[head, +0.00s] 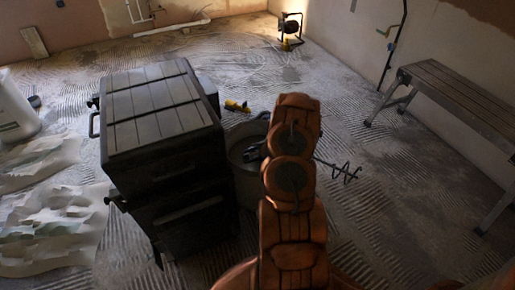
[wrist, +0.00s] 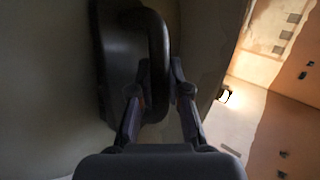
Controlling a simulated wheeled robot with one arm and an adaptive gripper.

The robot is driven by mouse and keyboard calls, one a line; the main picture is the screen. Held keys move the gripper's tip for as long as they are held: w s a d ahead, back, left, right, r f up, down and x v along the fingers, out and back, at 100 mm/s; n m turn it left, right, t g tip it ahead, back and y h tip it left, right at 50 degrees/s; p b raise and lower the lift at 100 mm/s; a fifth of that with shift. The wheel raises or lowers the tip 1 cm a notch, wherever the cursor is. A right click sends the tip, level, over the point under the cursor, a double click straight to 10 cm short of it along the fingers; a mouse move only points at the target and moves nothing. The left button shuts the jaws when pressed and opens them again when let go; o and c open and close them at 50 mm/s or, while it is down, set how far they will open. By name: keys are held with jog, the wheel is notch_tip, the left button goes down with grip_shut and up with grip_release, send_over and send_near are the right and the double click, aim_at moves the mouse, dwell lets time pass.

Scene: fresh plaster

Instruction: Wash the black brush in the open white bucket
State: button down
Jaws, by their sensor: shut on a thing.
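In the wrist view my gripper (wrist: 157,95) is shut on the black brush (wrist: 117,55), its two fingers on either side of the looped handle. Pale smooth surfaces lie beside the brush there, like the inner wall of a bucket. In the head view the open bucket (head: 246,187) stands on the floor right of the black workbench, partly hidden by my arm. A dark shape shows inside its rim; I cannot tell brush from gripper there. Whether the brush touches wall or liquid is hidden.
A black workbench (head: 150,110) stands close left of the bucket. A spiral mixing paddle (head: 340,170) is just right of my arm. A white container (head: 14,112) and crumpled sheeting (head: 45,225) are at left, a long bench (head: 455,95) at right.

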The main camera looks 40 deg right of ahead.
jog(key=shift+r, duration=0.15)
notch_tip(320, 180, up, 6)
jog(key=shift+w+d+f+p, duration=0.1)
jog(key=shift+f+p, duration=0.05)
jog(key=shift+p, duration=1.1)
notch_tip(320, 180, up, 12)
jog(key=p, duration=0.8)
